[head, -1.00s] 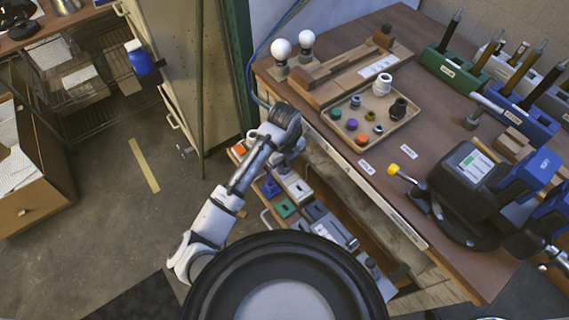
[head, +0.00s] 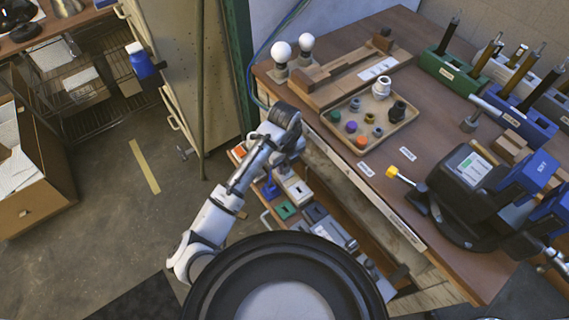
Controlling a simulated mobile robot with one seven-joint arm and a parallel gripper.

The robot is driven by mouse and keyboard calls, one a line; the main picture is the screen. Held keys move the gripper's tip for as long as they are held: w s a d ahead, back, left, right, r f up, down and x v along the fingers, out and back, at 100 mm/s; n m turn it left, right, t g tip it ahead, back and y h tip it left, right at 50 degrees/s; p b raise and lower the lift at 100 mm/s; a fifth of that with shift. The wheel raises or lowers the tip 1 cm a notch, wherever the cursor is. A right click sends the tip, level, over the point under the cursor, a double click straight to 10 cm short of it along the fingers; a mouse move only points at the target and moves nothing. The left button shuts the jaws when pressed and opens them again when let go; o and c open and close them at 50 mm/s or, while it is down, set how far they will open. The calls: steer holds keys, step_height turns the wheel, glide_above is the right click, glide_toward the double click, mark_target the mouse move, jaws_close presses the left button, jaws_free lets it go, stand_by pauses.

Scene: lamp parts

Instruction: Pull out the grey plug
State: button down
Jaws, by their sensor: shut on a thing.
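My gripper (head: 281,170) points down over a row of coloured socket blocks on a shelf below the bench's front edge. My own wrist and forearm cover most of it. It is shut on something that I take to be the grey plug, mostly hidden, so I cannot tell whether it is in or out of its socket. Near the gripper are a white block (head: 296,189), a blue piece (head: 270,187), a green block (head: 285,209) and a dark grey block (head: 315,212).
The wooden bench (head: 440,125) overhangs the shelf on the right. It bears a tray (head: 347,142) of small caps, two white bulbs (head: 282,50) and a black device (head: 465,195). A metal cabinet (head: 180,70) stands behind my arm.

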steer(key=shift+r, duration=0.2)
steer(key=shift+r+p, duration=1.7)
steer(key=shift+r, duration=0.7)
steer(key=shift+f, duration=0.1)
